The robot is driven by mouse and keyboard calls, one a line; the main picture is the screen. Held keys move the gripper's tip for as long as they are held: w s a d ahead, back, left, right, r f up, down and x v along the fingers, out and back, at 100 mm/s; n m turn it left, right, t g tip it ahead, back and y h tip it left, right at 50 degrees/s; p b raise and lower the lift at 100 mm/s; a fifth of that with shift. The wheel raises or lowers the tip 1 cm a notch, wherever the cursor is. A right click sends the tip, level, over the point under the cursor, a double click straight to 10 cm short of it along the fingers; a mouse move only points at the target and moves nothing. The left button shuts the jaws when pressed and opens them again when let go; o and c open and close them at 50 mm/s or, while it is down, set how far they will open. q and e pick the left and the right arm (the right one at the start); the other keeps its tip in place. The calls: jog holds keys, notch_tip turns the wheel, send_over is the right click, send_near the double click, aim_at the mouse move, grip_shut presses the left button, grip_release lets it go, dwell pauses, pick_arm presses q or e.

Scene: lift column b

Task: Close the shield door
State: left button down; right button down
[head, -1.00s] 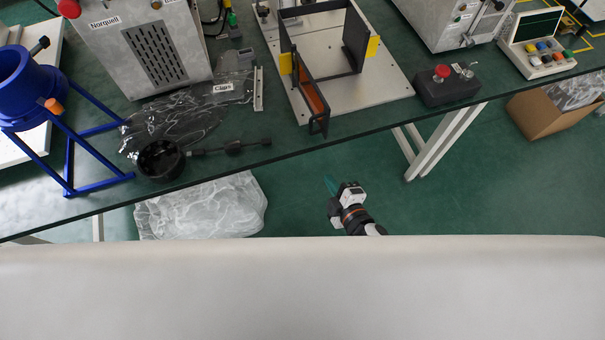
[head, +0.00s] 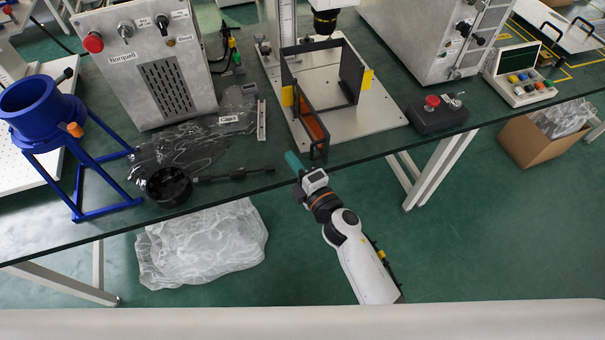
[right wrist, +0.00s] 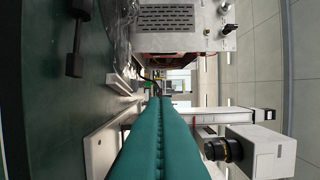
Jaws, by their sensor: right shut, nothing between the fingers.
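The shield is a dark frame on a white base plate (head: 372,118) at the middle of the bench in the head view. Its shield door (head: 314,128), a dark-framed panel with an orange window, stands open, swung out towards the bench's front edge. My right gripper (head: 293,161) is shut and empty, its teal fingertips just left of the door's near end. I cannot tell whether they touch it. In the right wrist view the teal fingers (right wrist: 162,140) lie together, pointing ahead. I cannot make out the door clearly there. My left gripper is not in view.
A black cup-like part with a rod (head: 170,186) and clear plastic film (head: 190,145) lie left of the door. A blue stand (head: 38,105) is further left. A black box with a red button (head: 438,114) sits to the right.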

jog(key=d, duration=0.3)
jog(key=shift+w+d+f, duration=0.1)
jog(key=shift+w+d, duration=0.05)
jog(key=shift+d, duration=0.15)
jog(key=shift+d, duration=0.1)
